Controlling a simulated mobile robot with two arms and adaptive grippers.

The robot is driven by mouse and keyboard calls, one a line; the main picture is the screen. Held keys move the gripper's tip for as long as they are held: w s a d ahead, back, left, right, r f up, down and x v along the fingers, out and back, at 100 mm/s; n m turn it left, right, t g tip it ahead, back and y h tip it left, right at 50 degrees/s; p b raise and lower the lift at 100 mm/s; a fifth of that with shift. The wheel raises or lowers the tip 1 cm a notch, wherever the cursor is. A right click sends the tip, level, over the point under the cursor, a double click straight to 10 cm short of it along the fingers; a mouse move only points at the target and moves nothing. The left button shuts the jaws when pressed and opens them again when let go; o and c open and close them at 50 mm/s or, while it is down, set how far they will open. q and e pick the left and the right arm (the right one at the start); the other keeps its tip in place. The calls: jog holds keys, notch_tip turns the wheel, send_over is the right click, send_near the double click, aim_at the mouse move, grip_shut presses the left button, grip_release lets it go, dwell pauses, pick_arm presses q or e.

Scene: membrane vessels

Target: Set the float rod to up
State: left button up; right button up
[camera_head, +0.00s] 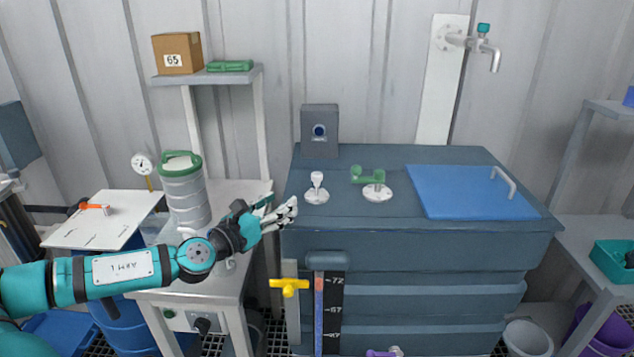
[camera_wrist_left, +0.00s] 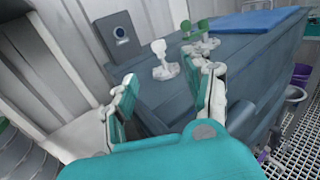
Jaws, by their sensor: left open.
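A short white rod with a knobbed top (camera_head: 317,180) stands upright on a round white base on the dark blue cabinet; it may be the float rod, but no label shows. In the left wrist view the same knobbed piece (camera_wrist_left: 159,55) appears beyond and between my fingers. My left gripper (camera_head: 287,213) is open and empty, left of and a little below this piece, near the cabinet's left front edge. It also shows in the left wrist view (camera_wrist_left: 172,80), its fingers apart. A green-handled fitting (camera_head: 368,178) stands right of the white piece. My right gripper is out of view.
A grey box with a round blue lens (camera_head: 319,131) stands behind the white piece. A blue lid (camera_head: 470,190) covers the cabinet's right side. A yellow handle (camera_head: 289,287) and a marked gauge (camera_head: 328,310) are on the front. A grey canister (camera_head: 186,195) stands near my left arm.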

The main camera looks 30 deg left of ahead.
aim_at(313, 179)
pick_arm(q)
jog(key=shift+w+a, duration=0.1)
jog(key=shift+w, duration=0.8)
jog(key=shift+w+b, duration=0.6)
jog(key=shift+w, duration=0.3)
jog(key=shift+w+r, duration=0.2)
jog(key=shift+w, duration=0.15)
jog(key=w+p, duration=0.1)
jog(key=w, duration=0.2)
jog(key=w+p, duration=0.1)
jog(key=w, duration=0.3)
jog(key=w+p, duration=0.2)
jog(key=w, duration=0.1)
jog(key=shift+w+d+f, duration=0.15)
jog(key=shift+d, duration=0.1)
jog(key=shift+w, duration=0.45)
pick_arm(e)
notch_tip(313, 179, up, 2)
